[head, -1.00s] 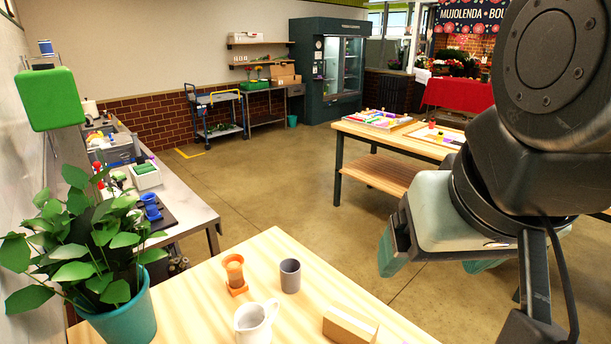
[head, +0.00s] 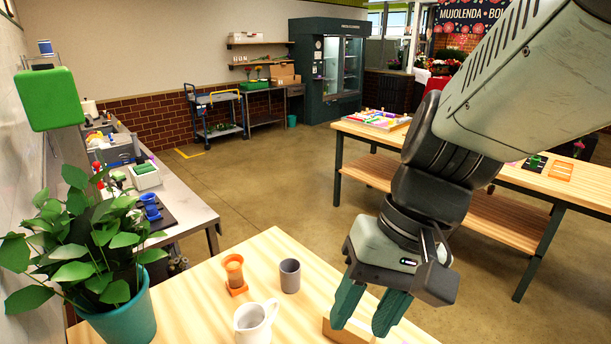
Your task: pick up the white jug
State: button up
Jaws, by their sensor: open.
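The white jug (head: 252,322) stands upright on the light wooden table (head: 190,306) at the bottom of the head view. Its handle is on its right side, and its base is cut off by the picture edge. My gripper (head: 364,318) is open and empty, with its green fingers pointing down. It is to the right of the jug and apart from it, in front of a wooden block (head: 338,334) in the picture.
An orange holder with a cup (head: 234,272) and a grey cup (head: 290,276) stand behind the jug. A potted plant (head: 122,312) is at the left. The tabletop is bare between the jug and the grey cup.

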jog(key=w+a+f+m+g+y, duration=0.1)
jog(key=w+a+f+m+y, duration=0.6)
jog(key=w+a+f+y, duration=0.4)
jog(key=w+f+m+t+y, duration=0.3)
jog(key=f+m+t, duration=0.3)
jog(key=t, duration=0.1)
jog(key=m+t+h, duration=0.5)
jog(key=m+t, duration=0.3)
jog(key=m, duration=0.1)
send_near(277, 303)
jog(key=shift+r, duration=0.45)
jog(key=shift+w+a+f, duration=0.1)
jog(key=shift+w+f, duration=0.1)
jog(key=shift+f, duration=0.05)
jog(key=x, duration=0.5)
jog(key=shift+f+x, duration=0.15)
jog(key=shift+x, duration=1.2)
jog(key=shift+f+x, duration=0.2)
jog(key=shift+x, duration=1.15)
grip_shut()
